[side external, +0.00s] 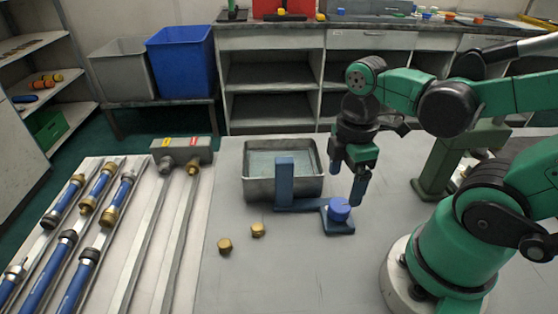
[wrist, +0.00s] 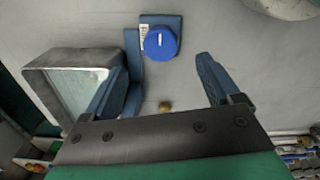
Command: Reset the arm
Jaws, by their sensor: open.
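My gripper (side external: 347,180) is open and empty, pointing down above the bench. It is behind and above a round blue knob (side external: 340,209) on a flat blue base (side external: 338,228). In the wrist view the blue knob (wrist: 160,42), with a white mark on top, lies beyond my spread fingertips (wrist: 162,68). A small brass-coloured piece (wrist: 165,105) shows on the bench between the fingers. A blue upright bracket (side external: 285,183) stands left of my gripper, in front of a metal tray (side external: 254,188).
Two brass caps (side external: 224,245) (side external: 258,229) lie on the bench front left of the knob. Blue cylinders (side external: 62,200) lie in racks at left, beside a grey block (side external: 181,151) with brass fittings. Shelves and a counter (side external: 340,39) stand behind. Bare bench lies around the caps.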

